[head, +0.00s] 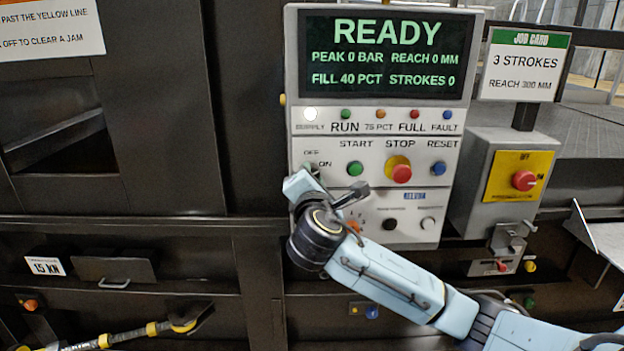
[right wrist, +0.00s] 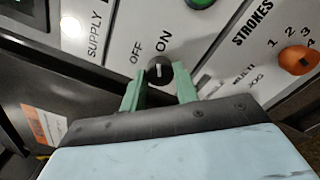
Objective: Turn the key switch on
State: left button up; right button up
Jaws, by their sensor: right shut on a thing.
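In the head view my right gripper (head: 306,178) is against the panel's left side and mostly hides the switch. My left gripper is not in view.
The control panel (head: 470,150) has a screen (head: 388,52) reading READY and a lit white supply lamp (head: 310,114). A green start button (head: 355,168) and red stop button (head: 401,173) are near my right wrist. An orange selector (right wrist: 298,60) is to the right.

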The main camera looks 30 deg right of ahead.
dwell(0.4)
jog(key=o, duration=1)
jog(key=b+v, duration=0.2)
jog(key=v, duration=1.1)
jog(key=shift+s+a, duration=0.1)
jog(key=shift+s, duration=0.15)
